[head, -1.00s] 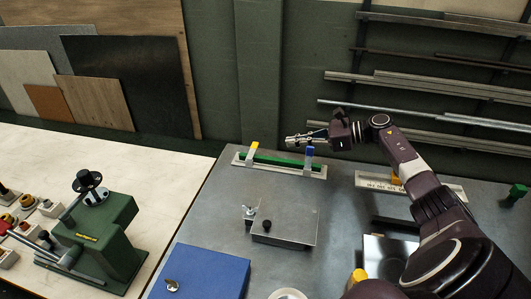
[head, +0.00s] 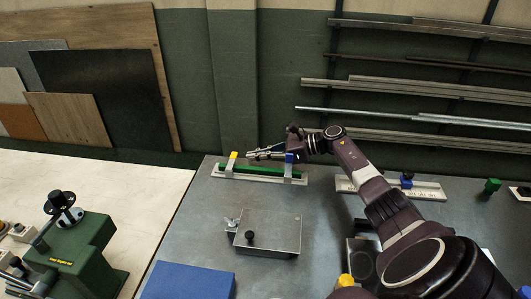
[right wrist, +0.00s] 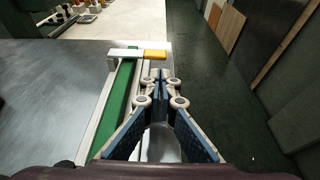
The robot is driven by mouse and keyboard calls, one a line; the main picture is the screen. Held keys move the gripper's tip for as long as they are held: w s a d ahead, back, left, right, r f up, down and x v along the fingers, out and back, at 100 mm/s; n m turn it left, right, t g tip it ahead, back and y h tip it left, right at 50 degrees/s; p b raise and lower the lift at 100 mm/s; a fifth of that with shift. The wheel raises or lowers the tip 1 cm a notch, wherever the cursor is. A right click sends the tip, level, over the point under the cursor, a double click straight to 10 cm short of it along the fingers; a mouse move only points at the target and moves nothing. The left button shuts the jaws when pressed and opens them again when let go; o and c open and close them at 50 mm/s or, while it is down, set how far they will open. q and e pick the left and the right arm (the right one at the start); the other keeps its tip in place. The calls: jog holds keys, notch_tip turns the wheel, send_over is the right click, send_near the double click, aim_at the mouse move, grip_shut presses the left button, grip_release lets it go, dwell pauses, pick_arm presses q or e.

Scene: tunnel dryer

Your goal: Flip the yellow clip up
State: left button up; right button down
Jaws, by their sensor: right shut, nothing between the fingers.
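The yellow clip (head: 233,155) is at the left end of a fixture with a green bar (head: 258,171) at the back of the metal table. In the right wrist view the clip's yellow tip (right wrist: 154,53) sticks out past the bar at the end of a pale arm that lies across it. My right gripper (head: 249,154) is shut and empty, just right of the yellow clip. In the wrist view its fingertips (right wrist: 160,76) point at the yellow tip from a short distance, seemingly apart from it. My left gripper is out of view.
A blue clip (head: 289,158) stands at the bar's right end, under my right wrist. A metal plate with a black knob (head: 268,236) and a blue box (head: 188,281) lie nearer. A second rail fixture (head: 424,190) is at right. The table between is mostly clear.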

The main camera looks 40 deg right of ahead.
aim_at(245, 163)
jog(key=shift+x, duration=1.9)
jog(key=shift+a, duration=0.1)
